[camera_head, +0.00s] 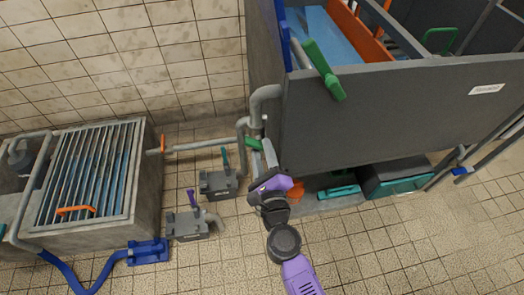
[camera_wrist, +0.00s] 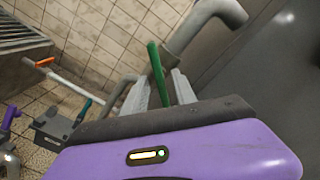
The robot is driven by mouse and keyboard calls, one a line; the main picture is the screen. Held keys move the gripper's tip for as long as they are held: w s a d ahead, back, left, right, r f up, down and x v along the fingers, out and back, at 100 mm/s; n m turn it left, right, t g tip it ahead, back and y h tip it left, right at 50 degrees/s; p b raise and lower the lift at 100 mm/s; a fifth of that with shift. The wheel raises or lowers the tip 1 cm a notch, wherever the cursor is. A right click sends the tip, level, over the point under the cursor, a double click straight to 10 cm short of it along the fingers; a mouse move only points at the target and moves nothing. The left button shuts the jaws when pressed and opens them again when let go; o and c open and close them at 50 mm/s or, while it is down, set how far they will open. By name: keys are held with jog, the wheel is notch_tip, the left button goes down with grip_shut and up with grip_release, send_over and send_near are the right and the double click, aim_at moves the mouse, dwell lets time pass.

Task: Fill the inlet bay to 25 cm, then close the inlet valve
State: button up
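My gripper (camera_head: 265,158) reaches up to a green lever (camera_head: 254,143) on the grey pipe beside the dark tank. In the wrist view the green lever (camera_wrist: 156,72) stands between my two grey fingers (camera_wrist: 160,92); whether they press on it is unclear. A concrete bay (camera_head: 148,185) at the left is covered by a metal grate, with blue showing under the bars. The large dark tank (camera_head: 390,115) has a pale blue surface inside. No label marks which lever is the inlet valve, and I cannot read a water level.
Two small grey pump units, one with a teal lever (camera_head: 225,158) and one with a purple lever (camera_head: 191,198), stand on the floor left of my arm. An orange handle (camera_head: 163,143) is on the bay's pipe. A blue hose (camera_head: 85,285) lies front left. Tiled floor (camera_head: 400,260) is clear at right.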

grip_shut()
dwell(0.5)
jog(key=n+p, duration=0.3)
jog(key=n, duration=0.1)
jog(key=shift+r+n, duration=0.15)
jog(key=shift+n, duration=0.25)
jog(key=shift+n+p, duration=0.7)
jog(key=shift+n, duration=0.9)
grip_release()
